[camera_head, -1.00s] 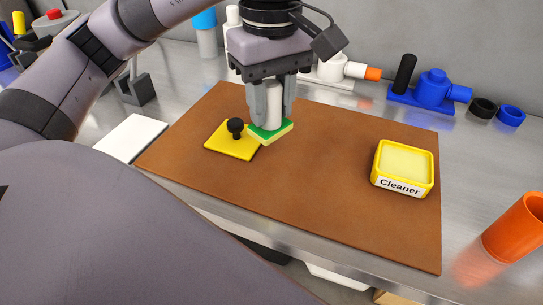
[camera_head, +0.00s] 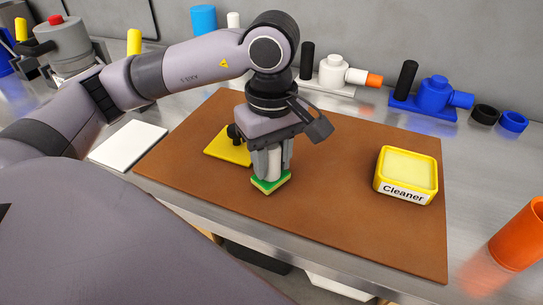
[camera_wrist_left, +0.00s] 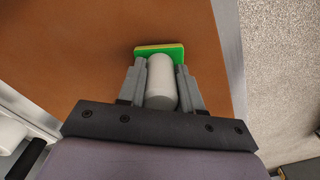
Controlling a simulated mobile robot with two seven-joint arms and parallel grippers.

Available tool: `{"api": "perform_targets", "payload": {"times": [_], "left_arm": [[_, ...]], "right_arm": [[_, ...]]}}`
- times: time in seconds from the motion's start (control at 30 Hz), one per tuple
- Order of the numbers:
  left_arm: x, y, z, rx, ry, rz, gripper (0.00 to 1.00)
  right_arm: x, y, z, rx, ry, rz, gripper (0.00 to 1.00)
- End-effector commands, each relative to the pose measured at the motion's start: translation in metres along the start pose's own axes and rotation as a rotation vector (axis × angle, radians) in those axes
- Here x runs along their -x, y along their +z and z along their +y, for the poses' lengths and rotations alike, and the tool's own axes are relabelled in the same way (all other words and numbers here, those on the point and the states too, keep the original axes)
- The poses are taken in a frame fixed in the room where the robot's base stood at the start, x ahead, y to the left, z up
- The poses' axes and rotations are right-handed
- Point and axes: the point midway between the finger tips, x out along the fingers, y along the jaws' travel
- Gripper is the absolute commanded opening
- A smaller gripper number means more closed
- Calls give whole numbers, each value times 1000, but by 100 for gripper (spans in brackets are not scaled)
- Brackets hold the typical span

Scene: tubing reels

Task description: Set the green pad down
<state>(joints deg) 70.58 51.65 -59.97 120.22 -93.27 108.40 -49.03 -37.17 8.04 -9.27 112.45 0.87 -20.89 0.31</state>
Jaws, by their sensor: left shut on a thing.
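The green pad (camera_head: 271,183) has a green top over a yellow layer and a white upright handle (camera_head: 273,164). My left gripper (camera_head: 272,172) points down and is shut on the white handle, with the pad under the fingertips. The pad is over the brown mat (camera_head: 340,225), near its front edge; I cannot tell whether it touches the mat. In the left wrist view the white handle (camera_wrist_left: 161,82) sits between the two grey fingers, and the green pad (camera_wrist_left: 174,52) shows beyond it. My right gripper is not in view.
A yellow plate (camera_head: 226,150) with a black knob lies behind and left of the pad. A yellow Cleaner box (camera_head: 406,176) stands on the mat's right side. A white board (camera_head: 128,144) lies left. The mat between pad and box is clear.

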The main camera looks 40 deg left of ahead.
Motion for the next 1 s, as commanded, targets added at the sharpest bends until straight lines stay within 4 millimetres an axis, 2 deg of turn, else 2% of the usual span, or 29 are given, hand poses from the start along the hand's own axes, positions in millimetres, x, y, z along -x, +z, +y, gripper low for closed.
{"api": "perform_targets", "payload": {"times": [0.17,0.2,0.23,0.27,0.67,0.77,1.0], "left_arm": [[-5,0,0,0,0,0,6],[-3,0,0,1,0,0,48],[-3,0,0,0,0,0,57],[-3,0,0,1,0,0,60],[3,0,0,1,-1,0,60],[16,0,1,1,5,0,60],[68,0,1,1,3,1,60]], "right_arm": [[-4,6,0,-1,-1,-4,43],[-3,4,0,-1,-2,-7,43],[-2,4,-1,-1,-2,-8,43],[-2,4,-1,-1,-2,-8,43],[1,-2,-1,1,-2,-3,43],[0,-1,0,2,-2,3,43],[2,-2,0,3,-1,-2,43]]}}
